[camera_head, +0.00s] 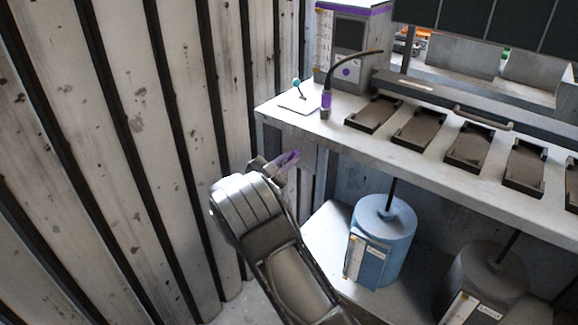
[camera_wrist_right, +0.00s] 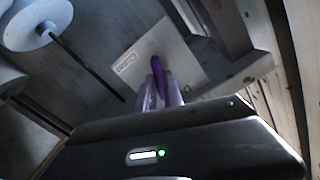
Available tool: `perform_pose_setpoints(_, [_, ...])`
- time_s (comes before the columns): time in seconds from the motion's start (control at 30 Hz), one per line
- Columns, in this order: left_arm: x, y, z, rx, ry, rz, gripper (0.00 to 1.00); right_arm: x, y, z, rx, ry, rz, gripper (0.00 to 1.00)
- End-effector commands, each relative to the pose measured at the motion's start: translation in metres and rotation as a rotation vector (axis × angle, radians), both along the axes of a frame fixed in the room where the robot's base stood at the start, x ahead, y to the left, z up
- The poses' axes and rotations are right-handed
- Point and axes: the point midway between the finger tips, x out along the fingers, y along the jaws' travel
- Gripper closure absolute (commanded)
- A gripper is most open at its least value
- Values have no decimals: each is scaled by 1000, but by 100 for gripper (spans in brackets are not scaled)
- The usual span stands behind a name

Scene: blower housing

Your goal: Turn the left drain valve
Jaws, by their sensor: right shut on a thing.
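The left drain valve shows as a dark purple handle (camera_wrist_right: 158,72) in the right wrist view, in front of a pale labelled plate (camera_wrist_right: 143,58). My right gripper (camera_wrist_right: 162,92) is shut on this handle, with one finger on each side of it. In the head view my right gripper (camera_head: 289,159) reaches up to just under the front left corner of the counter. The fingers and the wrist hide most of the valve there. My left gripper is not in view.
The counter (camera_head: 285,120) overhangs close above my right gripper. A ribbed metal wall (camera_head: 180,130) stands close on the left. A blue tank (camera_head: 384,235) and a dark grey tank (camera_head: 485,280) stand below the counter to the right. Several dark trays (camera_head: 420,127) lie on the counter.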

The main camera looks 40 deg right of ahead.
Motion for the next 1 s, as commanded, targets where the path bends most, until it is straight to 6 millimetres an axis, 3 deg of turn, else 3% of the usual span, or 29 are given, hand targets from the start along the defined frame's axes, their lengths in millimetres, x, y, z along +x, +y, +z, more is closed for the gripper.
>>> perform_pose_setpoints(0.03, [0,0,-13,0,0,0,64,0,0,-6,13,-41,-1,100])
perform_pose_setpoints(0.77, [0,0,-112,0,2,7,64,-1,-1,-9,211,-701,0,100])
perform_pose_setpoints(1.0, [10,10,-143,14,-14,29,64,-1,0,-9,272,-899,0,100])
